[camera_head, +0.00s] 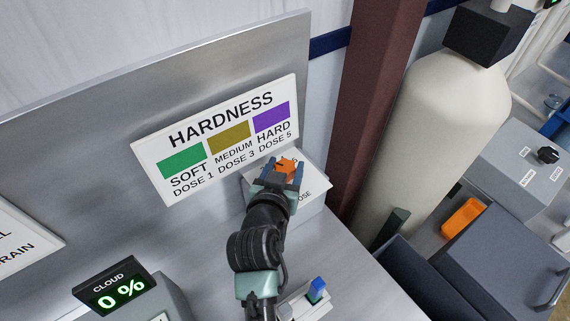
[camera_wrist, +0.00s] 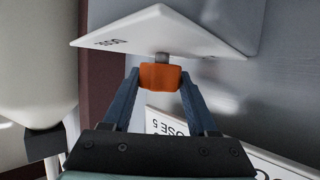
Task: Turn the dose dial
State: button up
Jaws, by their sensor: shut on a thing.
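The orange dose dial (camera_head: 287,165) sits on a white-faced box (camera_head: 312,207) below the hardness chart. Part of the box's lettering shows beside my arm; the rest is covered. My gripper (camera_head: 283,178) is shut on the dial, with one finger on each side. In the wrist view the orange dial (camera_wrist: 160,77) sits between the blue fingertips of my gripper (camera_wrist: 160,83), with a short grey shaft behind it leading to the white plate (camera_wrist: 160,32). The dial's pointer setting cannot be read.
The hardness chart (camera_head: 222,140) lists soft dose 1, medium dose 3 and hard dose 5. A cloud display (camera_head: 115,288) reads 0 % at lower left. A blue switch (camera_head: 317,289) stands near my arm. A cream tank (camera_head: 430,120) and a brown post (camera_head: 375,90) rise at right.

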jog(key=shift+d+r+y+p, duration=0.1)
jog(key=shift+r+y+p, duration=0.05)
jog(key=shift+y+p, duration=0.15)
jog(key=shift+n+y+p, duration=0.4)
jog(key=shift+n+p, duration=0.2)
jog(key=shift+p, duration=0.2)
jog(key=shift+n+y+p, duration=0.5)
jog(key=shift+n+y, duration=0.3)
jog(key=shift+y, duration=0.2)
jog(key=shift+f+n+y+b, duration=0.3)
jog(key=shift+n+y+b, duration=0.8)
jog(key=shift+y+b, duration=0.1)
jog(key=shift+r+n+g+y+b, duration=0.15)
jog(key=shift+n+g+y+b, duration=0.15)
jog(key=shift+n+y+b, duration=0.15)
jog(key=o, duration=1.4)
